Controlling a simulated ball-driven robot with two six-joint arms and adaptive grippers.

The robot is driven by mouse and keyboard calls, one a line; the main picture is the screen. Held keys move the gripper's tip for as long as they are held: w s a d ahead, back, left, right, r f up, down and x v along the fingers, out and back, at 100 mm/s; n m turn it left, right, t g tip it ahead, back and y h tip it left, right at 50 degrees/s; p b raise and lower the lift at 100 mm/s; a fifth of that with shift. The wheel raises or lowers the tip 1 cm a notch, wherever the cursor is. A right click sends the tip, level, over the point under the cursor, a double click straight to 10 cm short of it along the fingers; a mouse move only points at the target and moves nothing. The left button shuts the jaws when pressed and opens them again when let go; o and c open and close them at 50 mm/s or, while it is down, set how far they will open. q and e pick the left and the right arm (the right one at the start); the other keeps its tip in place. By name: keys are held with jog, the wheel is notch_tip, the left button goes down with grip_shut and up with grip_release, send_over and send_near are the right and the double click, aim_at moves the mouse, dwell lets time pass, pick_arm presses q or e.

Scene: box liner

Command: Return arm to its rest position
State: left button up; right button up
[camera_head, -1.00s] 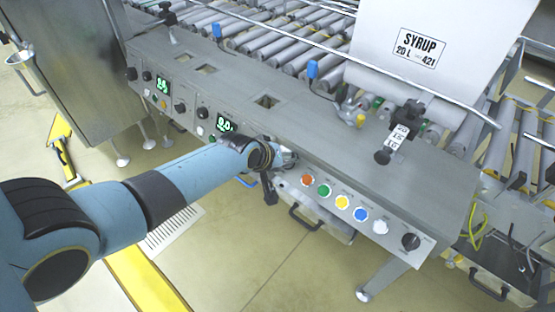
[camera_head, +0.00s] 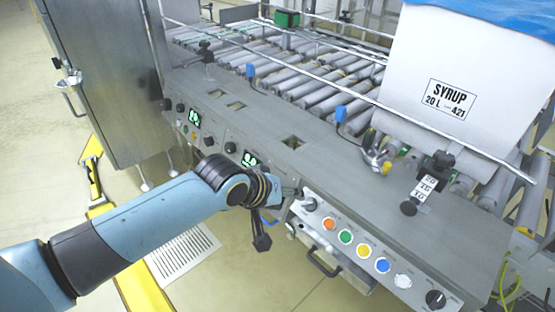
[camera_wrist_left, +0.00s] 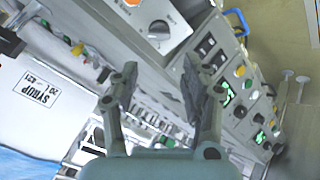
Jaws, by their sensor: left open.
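My left arm comes in from the left in the head view, and its gripper (camera_head: 290,194) is by the left end of the front button panel (camera_head: 375,262), partly hidden by the wrist. In the left wrist view the left gripper (camera_wrist_left: 160,76) is open, with nothing between its two fingers. A dark selector knob (camera_wrist_left: 158,30) on a light panel lies beyond the fingertips, apart from them. The knob is beside the orange button (camera_head: 329,223). My right gripper is not in view.
The grey machine console (camera_head: 335,165) runs across the front of the roller conveyor (camera_head: 285,70). A white box labelled SYRUP (camera_head: 450,95) with blue liner stands at the right. A steel cabinet (camera_head: 105,75) stands at the left. Open floor (camera_head: 235,275) lies below the arm.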

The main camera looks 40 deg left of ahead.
pick_arm(q)
jog(key=shift+s+r, duration=0.2)
jog(key=shift+r, duration=0.05)
dwell(0.4)
jog(key=s+f+m+g, duration=0.1)
jog(key=s+f+g, duration=0.4)
jog(key=s+f, duration=1.3)
jog(key=s+f+m+g, duration=0.1)
jog(key=s+f+m, duration=0.2)
jog(key=s+f, duration=0.3)
jog(key=s+f+m+g+y, duration=0.1)
jog(key=s+f+m, duration=0.3)
jog(key=s, duration=1)
notch_tip(320, 180, down, 3)
jog(key=shift+s+a+r+g, duration=0.15)
jog(key=shift+s+a+g, duration=0.1)
jog(key=shift+s+g, duration=0.15)
